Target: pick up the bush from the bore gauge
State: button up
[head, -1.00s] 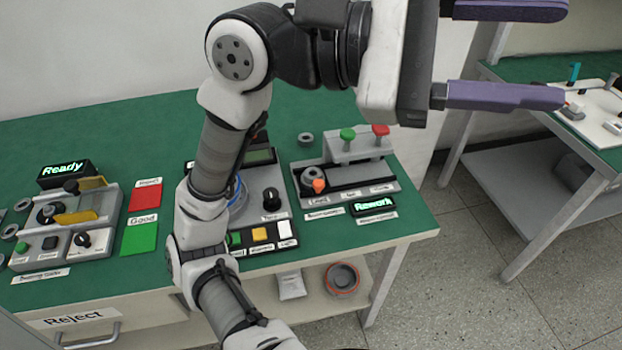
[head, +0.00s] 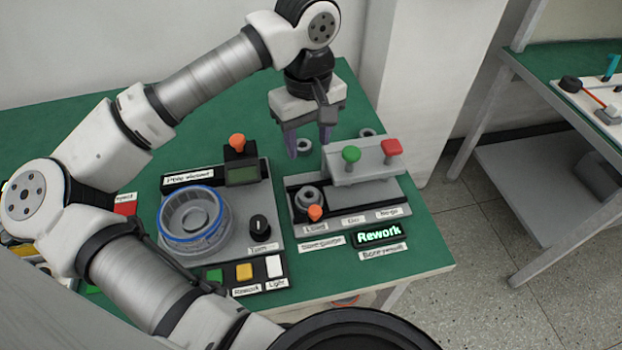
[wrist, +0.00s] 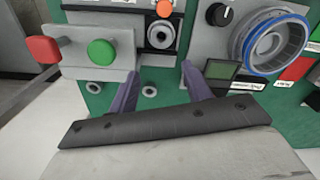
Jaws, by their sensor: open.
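The bush (head: 308,198) is a small grey ring at the left, load end of the bore gauge (head: 365,205), next to an orange knob (head: 315,212). In the wrist view the bush (wrist: 160,36) shows beyond my fingertips, under the orange knob. My gripper (head: 309,147) points down, open and empty, above the back edge of the bore gauge, behind the bush in the head view. In the wrist view its two purple fingers (wrist: 160,73) are spread apart, with the bush ahead of the gap between them.
The gauge's raised block carries green (head: 351,155) and red (head: 391,147) buttons close to my gripper. Two loose grey rings (head: 304,146) (head: 367,132) lie on the green table behind the gauge. A tester with a blue-rimmed ring (head: 192,218) stands left. A lit Rework sign (head: 379,233) is in front.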

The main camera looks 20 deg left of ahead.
jog(key=p, duration=0.2)
send_over(308, 188)
jog(key=f, duration=0.8)
jog(key=shift+s+d+f, duration=0.1)
jog(key=shift+s+d, duration=0.15)
jog(key=shift+s, duration=0.15)
jog(key=shift+s+f+p, duration=0.2)
jog(key=shift+f+p, duration=0.75)
jog(key=shift+f, duration=1.7)
jog(key=shift+c, duration=0.3)
jog(key=c, duration=0.8)
jog(key=shift+r, duration=0.1)
